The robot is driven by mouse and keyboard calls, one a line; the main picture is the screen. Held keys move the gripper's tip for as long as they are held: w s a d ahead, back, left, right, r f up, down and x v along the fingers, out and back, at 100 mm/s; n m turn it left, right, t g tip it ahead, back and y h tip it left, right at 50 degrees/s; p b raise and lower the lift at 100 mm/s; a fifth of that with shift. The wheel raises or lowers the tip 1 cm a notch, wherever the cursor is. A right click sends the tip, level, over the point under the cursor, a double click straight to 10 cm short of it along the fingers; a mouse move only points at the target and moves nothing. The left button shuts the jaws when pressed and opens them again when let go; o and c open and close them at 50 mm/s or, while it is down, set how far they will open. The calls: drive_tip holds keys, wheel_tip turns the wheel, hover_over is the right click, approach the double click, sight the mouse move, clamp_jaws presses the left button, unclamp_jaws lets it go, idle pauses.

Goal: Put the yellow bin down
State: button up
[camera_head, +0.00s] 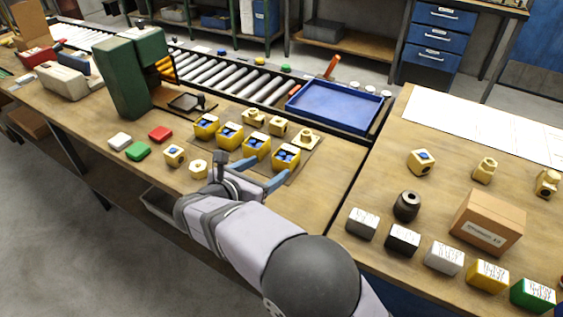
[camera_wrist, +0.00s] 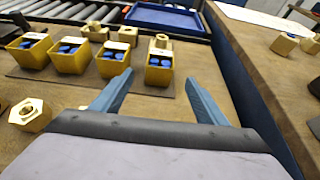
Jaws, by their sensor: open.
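Several yellow bins holding blue parts stand upright in a row on a brown mat (camera_head: 306,157). The nearest, rightmost yellow bin (camera_head: 286,162) is just ahead of my gripper (camera_head: 268,168). In the wrist view this bin (camera_wrist: 158,76) appears between and beyond the two blue fingertips of my gripper (camera_wrist: 159,77). The fingers are apart with nothing between them. A second yellow bin (camera_wrist: 112,68) is left of the left fingertip. Two more bins, one in the middle (camera_wrist: 70,63) and one at the left (camera_wrist: 28,56), continue the row. Contact between fingers and bins cannot be told.
Brass fittings (camera_head: 254,117) stand behind the bins, and hex pieces (camera_head: 199,169) lie to their left. A green machine (camera_head: 130,75) stands at the back left. A blue tray (camera_head: 334,104) sits on the roller conveyor. A gap separates the right table, with its cardboard box (camera_head: 487,222).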

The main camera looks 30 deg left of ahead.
drive_tip(key=p, duration=0.1)
approach(291, 155)
drive_tip(key=shift+p+x, duration=0.85)
drive_tip(key=shift+x, duration=2.5)
drive_tip(key=shift+r, duration=0.15)
drive_tip(key=c, duration=1.2)
